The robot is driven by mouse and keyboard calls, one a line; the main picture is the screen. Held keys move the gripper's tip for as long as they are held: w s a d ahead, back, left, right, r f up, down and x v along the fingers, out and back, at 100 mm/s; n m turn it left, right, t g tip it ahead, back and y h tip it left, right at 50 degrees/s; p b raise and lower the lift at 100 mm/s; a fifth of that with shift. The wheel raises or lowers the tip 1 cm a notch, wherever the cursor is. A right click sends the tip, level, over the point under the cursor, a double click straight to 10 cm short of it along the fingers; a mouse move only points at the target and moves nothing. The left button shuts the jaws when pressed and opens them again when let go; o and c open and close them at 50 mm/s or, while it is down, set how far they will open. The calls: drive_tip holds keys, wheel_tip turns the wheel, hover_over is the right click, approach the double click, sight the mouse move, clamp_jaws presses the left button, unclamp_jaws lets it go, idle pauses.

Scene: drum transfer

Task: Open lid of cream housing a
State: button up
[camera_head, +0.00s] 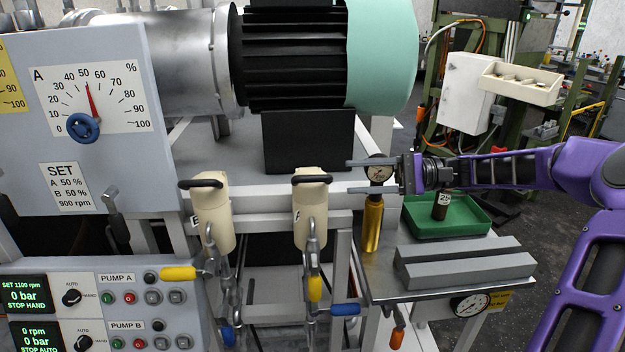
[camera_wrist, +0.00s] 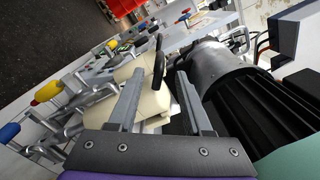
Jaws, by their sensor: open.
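Two cream housings stand on the frame below the motor, each with a black handle on its lid. The right housing (camera_head: 311,212) and the left housing (camera_head: 213,220) both look closed; their side letters are too small to read surely. The right one's black handle (camera_head: 312,178) lies left of my gripper (camera_head: 347,176), which is open with its fingers pointing left and a gap to the handle. In the wrist view my gripper (camera_wrist: 160,72) shows empty, with a black handle (camera_wrist: 158,61) ahead between the fingertips and a cream housing (camera_wrist: 150,104) beyond.
The motor (camera_head: 295,60) and its black block stand behind the housings. A gold cylinder (camera_head: 373,224) with a gauge stands just below my gripper. A green tray (camera_head: 420,225) and grey bars (camera_head: 455,265) lie on the bench at right. Coloured valve levers hang below the housings.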

sight(313, 179)
drive_tip(key=a, duration=0.9)
drive_tip(key=shift+a+b, duration=0.25)
drive_tip(key=shift+b, duration=0.05)
clamp_jaws()
idle(0.9)
